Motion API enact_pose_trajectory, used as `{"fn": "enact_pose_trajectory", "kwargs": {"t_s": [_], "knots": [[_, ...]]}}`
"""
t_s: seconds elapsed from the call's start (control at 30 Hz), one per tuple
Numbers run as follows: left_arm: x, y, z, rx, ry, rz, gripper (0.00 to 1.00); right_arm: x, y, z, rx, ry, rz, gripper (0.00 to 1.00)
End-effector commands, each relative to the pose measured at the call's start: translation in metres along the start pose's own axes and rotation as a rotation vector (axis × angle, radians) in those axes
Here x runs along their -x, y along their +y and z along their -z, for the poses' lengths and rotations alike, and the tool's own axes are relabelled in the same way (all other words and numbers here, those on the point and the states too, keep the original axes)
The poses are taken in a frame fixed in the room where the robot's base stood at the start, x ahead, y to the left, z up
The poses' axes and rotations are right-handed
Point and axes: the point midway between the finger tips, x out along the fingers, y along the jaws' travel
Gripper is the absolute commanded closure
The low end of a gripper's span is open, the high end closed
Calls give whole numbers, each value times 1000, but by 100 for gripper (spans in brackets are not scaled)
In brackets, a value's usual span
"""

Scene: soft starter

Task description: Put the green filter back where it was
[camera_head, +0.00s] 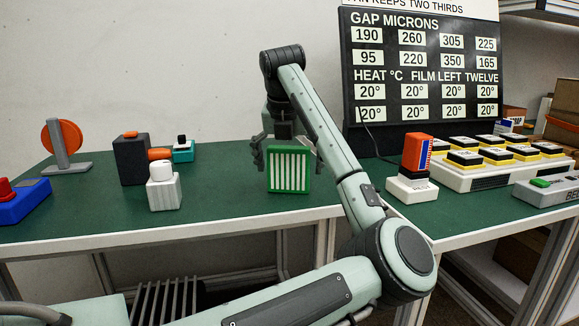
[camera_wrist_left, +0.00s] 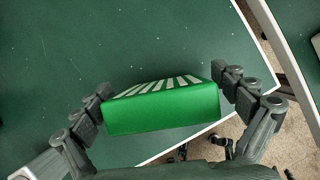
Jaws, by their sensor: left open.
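The green filter (camera_head: 289,171), a green frame with white slats, stands upright on the green bench, near its front edge. It also shows in the left wrist view (camera_wrist_left: 162,112), with its green top edge towards the camera. My left gripper (camera_head: 286,152) is above and around it, with one finger at each side. In the left wrist view the open fingers (camera_wrist_left: 161,82) are very close to the filter's ends; I cannot tell whether they touch. The filter's original place cannot be made out. My right gripper is not in view.
An orange disc on a grey stand (camera_head: 65,145), a dark block (camera_head: 131,158) and a white block (camera_head: 164,187) stand to the left. An orange-and-blue block on a white base (camera_head: 413,168) and a panel of buttons (camera_head: 495,165) are right. A number board (camera_head: 424,65) stands behind.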

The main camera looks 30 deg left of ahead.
Motion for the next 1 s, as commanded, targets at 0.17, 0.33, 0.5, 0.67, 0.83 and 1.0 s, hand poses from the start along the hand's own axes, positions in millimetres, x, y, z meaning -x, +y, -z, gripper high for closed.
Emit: {"fn": "enact_pose_trajectory", "kwargs": {"t_s": [0.17, 0.33, 0.5, 0.67, 0.83, 1.0], "knots": [[6, 0, -2, 0, -1, 0, 3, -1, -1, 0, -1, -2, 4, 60], [35, 0, -2, 0, -5, 2, 3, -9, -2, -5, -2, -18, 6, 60], [74, -1, -2, 0, -5, 3, 3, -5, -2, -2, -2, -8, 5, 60], [104, -1, -2, -1, -4, 3, 3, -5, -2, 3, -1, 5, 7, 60], [120, 0, -2, 0, -1, 1, 3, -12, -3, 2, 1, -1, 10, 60], [123, 0, -1, 0, -1, 0, 3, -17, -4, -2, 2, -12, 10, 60]]}}
